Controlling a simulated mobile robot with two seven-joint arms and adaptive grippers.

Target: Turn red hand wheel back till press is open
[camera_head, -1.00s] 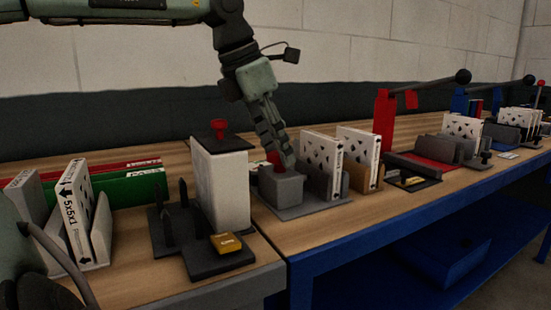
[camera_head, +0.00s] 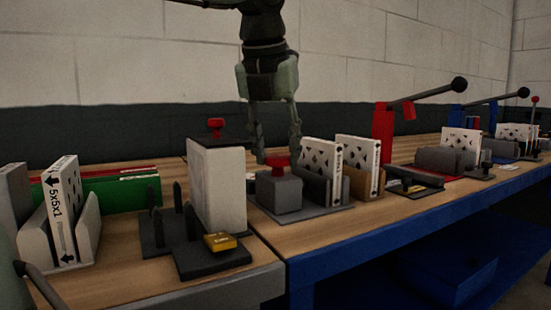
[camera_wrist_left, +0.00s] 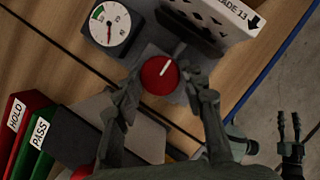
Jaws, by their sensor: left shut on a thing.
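The red hand wheel (camera_head: 277,160) sits on top of a grey block (camera_head: 279,193). In the left wrist view the wheel (camera_wrist_left: 160,76) is round, with a white mark pointing to the upper right. My left gripper (camera_head: 278,150) points straight down over it, shut on the wheel with one finger on each side. A dial gauge (camera_wrist_left: 110,23) with a green zone lies beside the wheel; I cannot read its needle surely. How far the press is open is hidden. My right gripper (camera_wrist_left: 289,118) shows small at the right of the wrist view, fingers apart and empty.
A tall white block (camera_head: 218,188) with a red knob stands left of the wheel, beside dark pegs and a yellow piece (camera_head: 220,241). White boxed filters (camera_head: 320,160) stand close on the right. A red lever press (camera_head: 384,130) is farther right.

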